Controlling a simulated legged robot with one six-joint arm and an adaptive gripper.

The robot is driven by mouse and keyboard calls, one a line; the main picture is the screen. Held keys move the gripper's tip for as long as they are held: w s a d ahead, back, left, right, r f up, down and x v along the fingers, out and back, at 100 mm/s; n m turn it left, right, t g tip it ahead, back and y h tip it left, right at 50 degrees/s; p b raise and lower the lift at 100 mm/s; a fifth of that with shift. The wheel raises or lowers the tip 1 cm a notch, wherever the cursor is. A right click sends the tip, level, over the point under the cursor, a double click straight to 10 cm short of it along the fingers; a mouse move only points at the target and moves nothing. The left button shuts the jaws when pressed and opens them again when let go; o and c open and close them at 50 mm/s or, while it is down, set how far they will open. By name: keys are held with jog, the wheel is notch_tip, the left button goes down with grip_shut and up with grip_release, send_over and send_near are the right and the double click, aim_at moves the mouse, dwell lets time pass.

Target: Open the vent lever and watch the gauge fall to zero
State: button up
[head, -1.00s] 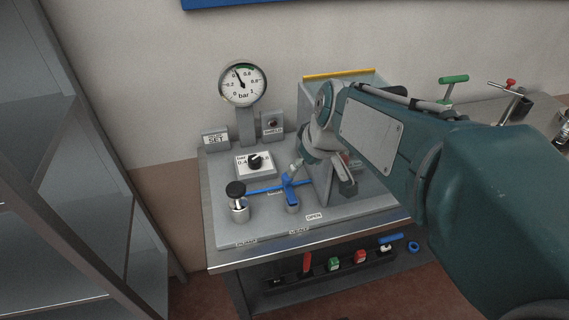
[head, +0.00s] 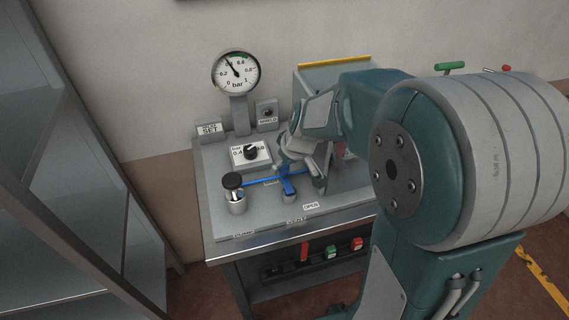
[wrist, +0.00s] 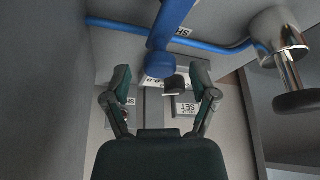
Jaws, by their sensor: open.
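The round white gauge (head: 236,73) stands on a post at the back of the bench panel. Its dark needle points up and slightly left, well away from the 0 mark; the exact value is too small to read. The blue vent lever (head: 287,184) stands on the blue pipe behind the VENT and OPEN labels. My gripper (head: 303,163) is just behind and right of it, partly hidden by my arm. In the wrist view, my open gripper (wrist: 161,76) has its fingers apart, with the blue lever (wrist: 164,50) showing between and beyond them. Contact cannot be told.
A black-topped metal cylinder (head: 235,194) stands at the pipe's left end. A dial box (head: 250,154) and RELIEF SET block (head: 209,129) sit behind. A grey shield box (head: 350,90) with a yellow top edge is close on the right. A grey cabinet (head: 60,150) stands left.

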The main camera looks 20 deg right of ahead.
jog(key=shift+w+a+f, duration=0.1)
jog(key=shift+w+f, duration=0.05)
jog(key=shift+f, duration=0.15)
grip_shut()
